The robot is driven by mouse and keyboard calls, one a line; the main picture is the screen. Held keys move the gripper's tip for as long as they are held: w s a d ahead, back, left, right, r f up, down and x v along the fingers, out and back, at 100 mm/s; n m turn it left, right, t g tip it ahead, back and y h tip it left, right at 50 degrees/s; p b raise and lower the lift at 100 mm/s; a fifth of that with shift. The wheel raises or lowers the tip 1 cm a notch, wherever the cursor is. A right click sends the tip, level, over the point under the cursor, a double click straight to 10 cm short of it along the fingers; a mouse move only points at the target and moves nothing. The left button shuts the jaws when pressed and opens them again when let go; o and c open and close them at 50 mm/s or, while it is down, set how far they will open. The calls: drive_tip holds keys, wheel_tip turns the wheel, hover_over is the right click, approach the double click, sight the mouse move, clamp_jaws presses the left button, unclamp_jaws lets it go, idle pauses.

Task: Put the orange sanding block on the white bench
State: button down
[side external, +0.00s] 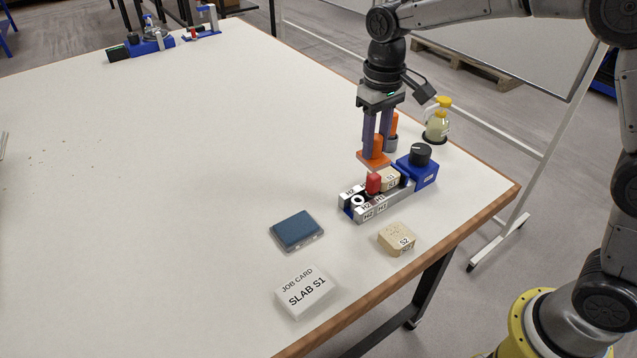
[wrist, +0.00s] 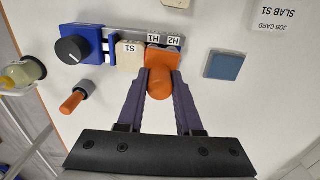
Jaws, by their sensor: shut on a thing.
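The orange sanding block (side external: 373,160) has a flat base and an upright knob. My gripper (side external: 376,148) is shut on its knob, the two purple fingers on either side. The block is held above the grey rail of the blue clamp (side external: 418,172), near a red piece (side external: 373,184) and the beige slab S1 (side external: 390,179). In the wrist view the block (wrist: 163,59) sits between the fingertips (wrist: 160,84), beside slab S1 (wrist: 129,53) and the H1 and H2 labels. Whether it touches the clamp I cannot tell. The white bench (side external: 190,200) spreads around it.
A blue-grey pad (side external: 296,230), slab S2 (side external: 399,239) and a job card (side external: 304,291) lie in front of the clamp. An orange-handled tool stands in a grey holder (side external: 391,143), near a yellow-capped bottle (side external: 437,122). The bench's left and middle are largely clear.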

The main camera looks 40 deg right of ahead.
drive_tip(key=shift+n, duration=0.5)
drive_tip(key=w+a+f, duration=0.2)
drive_tip(key=w+f, duration=0.1)
drive_tip(key=w, duration=0.1)
drive_tip(key=w+a+f, duration=0.2)
drive_tip(key=w+f, duration=0.1)
drive_tip(key=w, duration=0.1)
drive_tip(key=w+a+f, duration=0.2)
drive_tip(key=w+f, duration=0.1)
drive_tip(key=w, duration=0.1)
drive_tip(key=shift+a, duration=0.4)
drive_tip(key=shift+w+f, duration=0.2)
drive_tip(key=shift+f, duration=1.65)
drive_tip(key=shift+f, duration=0.15)
drive_tip(key=c, duration=0.6)
unclamp_jaws()
